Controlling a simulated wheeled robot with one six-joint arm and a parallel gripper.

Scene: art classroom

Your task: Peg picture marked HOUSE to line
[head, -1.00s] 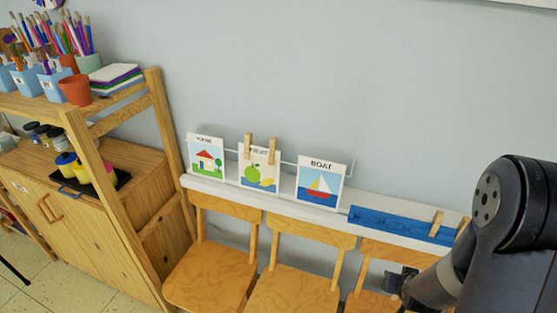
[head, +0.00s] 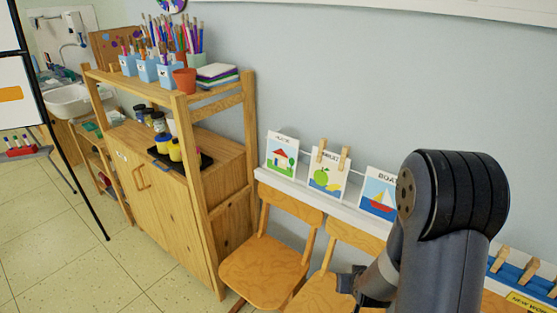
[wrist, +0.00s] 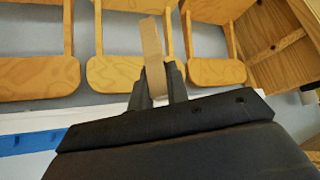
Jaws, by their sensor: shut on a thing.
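The boat picture (head: 377,196) is to the right, partly behind my arm. The line behind the pictures is barely visible. My gripper (head: 347,283) is low in front of the chairs, below and right of the HOUSE picture. In the wrist view my gripper (wrist: 158,78) is shut on a wooden peg (wrist: 152,45) that points up between its fingers.
Wooden chairs (head: 262,268) stand below the ledge. A wooden shelf unit (head: 205,190) with pots and brushes stands at the left. A blue strip (head: 510,272) with several pegs is at the right. Open floor (head: 110,272) lies at the front left.

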